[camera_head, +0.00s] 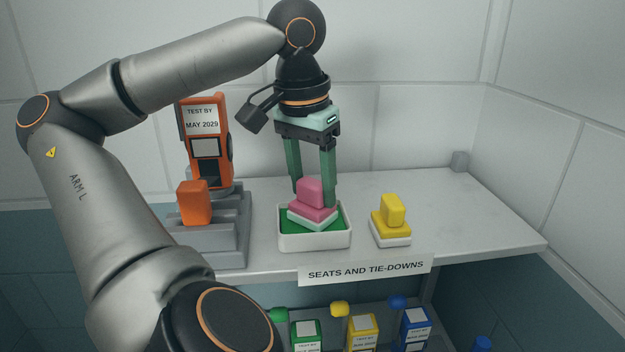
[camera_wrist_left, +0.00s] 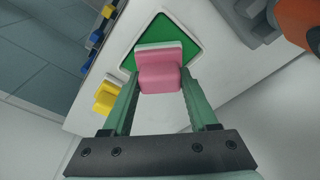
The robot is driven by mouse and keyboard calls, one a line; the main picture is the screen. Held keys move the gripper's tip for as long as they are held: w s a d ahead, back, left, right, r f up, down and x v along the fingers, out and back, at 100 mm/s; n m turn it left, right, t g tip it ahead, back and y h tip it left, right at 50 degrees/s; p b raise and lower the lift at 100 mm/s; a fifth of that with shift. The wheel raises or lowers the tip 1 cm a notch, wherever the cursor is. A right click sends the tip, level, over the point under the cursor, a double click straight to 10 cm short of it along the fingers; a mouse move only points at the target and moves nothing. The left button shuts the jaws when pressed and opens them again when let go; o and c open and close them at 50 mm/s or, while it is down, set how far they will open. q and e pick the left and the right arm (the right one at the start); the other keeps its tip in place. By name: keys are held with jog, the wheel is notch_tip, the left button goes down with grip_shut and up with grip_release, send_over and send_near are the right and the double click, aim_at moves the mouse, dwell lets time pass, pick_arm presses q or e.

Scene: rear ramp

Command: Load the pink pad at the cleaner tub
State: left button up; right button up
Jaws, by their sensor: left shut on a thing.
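The pink pad (camera_head: 316,210) has an upright pink grip block on top and a white layer below. My left gripper (camera_head: 313,196) points down and is shut on the grip block, one finger on each side. The pad is at the cleaner tub (camera_head: 316,241), a low white tray with a green inside, on the shelf. The pad is over the green area, turned at an angle; I cannot tell whether its underside touches the green. The left wrist view also shows the pink pad (camera_wrist_left: 160,74) between the fingers, over the green floor of the tub (camera_wrist_left: 172,28). My right gripper is not in view.
A yellow pad (camera_head: 391,222) stands on the shelf right of the tub. An orange tester (camera_head: 207,140) and an orange block (camera_head: 194,203) sit on a grey stepped stand (camera_head: 231,230) at the left. Several coloured tagged items hang below the shelf.

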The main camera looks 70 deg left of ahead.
aim_at(315, 180)
pick_arm(q)
notch_tip(315, 180, up, 3)
jog(key=shift+f+p, duration=0.2)
jog(key=shift+p, duration=0.65)
notch_tip(315, 180, up, 2)
jog(key=shift+r, duration=1.1)
